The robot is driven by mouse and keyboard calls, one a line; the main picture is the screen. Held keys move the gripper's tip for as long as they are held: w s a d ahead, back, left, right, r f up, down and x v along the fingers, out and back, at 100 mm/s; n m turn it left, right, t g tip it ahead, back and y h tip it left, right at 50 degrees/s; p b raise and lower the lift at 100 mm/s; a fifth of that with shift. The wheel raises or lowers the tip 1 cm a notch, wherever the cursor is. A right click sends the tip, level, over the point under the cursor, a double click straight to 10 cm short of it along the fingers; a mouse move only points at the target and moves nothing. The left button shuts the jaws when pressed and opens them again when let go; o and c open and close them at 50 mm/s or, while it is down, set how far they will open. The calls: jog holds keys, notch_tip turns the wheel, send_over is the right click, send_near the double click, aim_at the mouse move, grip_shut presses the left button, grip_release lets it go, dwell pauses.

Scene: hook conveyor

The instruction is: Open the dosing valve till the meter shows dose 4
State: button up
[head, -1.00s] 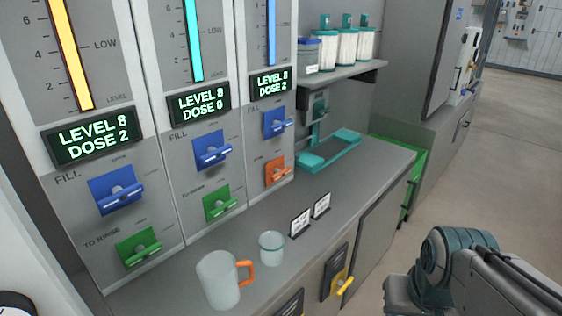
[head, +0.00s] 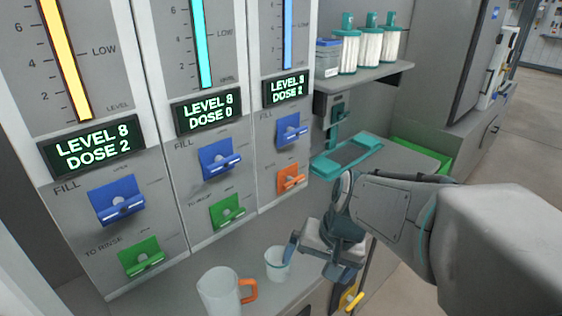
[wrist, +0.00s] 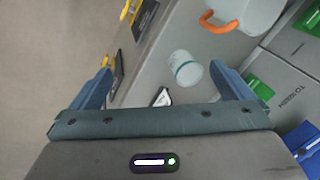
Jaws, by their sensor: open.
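Three meter panels stand side by side. The left meter (head: 92,146) reads level 8, dose 2, the middle meter (head: 207,112) level 8, dose 0, and the right meter (head: 286,89) level 8, dose 2. Under each is a blue fill valve: left (head: 118,201), middle (head: 220,160), right (head: 291,131). Lower down are a left green valve (head: 141,257), a middle green valve (head: 227,212) and an orange valve (head: 290,178). My gripper (head: 316,262) is open and empty above the counter, right of the valves and apart from them. Both fingers (wrist: 163,78) show in the wrist view.
A small clear cup (head: 278,264) stands close to my gripper, and a frosted mug (head: 219,293) with an orange handle stands left of it. A teal stand (head: 347,155) and a shelf (head: 365,78) with jars are behind my arm.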

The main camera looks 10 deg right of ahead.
jog(key=w+a+r+m+y+p, duration=0.1)
jog(key=w+a+m+y+p, duration=0.15)
jog(key=w+m, duration=0.45)
jog(key=m+t+y+p, duration=0.3)
jog(key=m+t+p, duration=0.6)
jog(key=m, duration=0.9)
send_near(296, 181)
jog(key=p+x, duration=0.3)
jog(key=x, duration=0.6)
jog(key=shift+w+a, duration=0.1)
jog(key=shift+w, duration=0.05)
jog(key=c, duration=0.7)
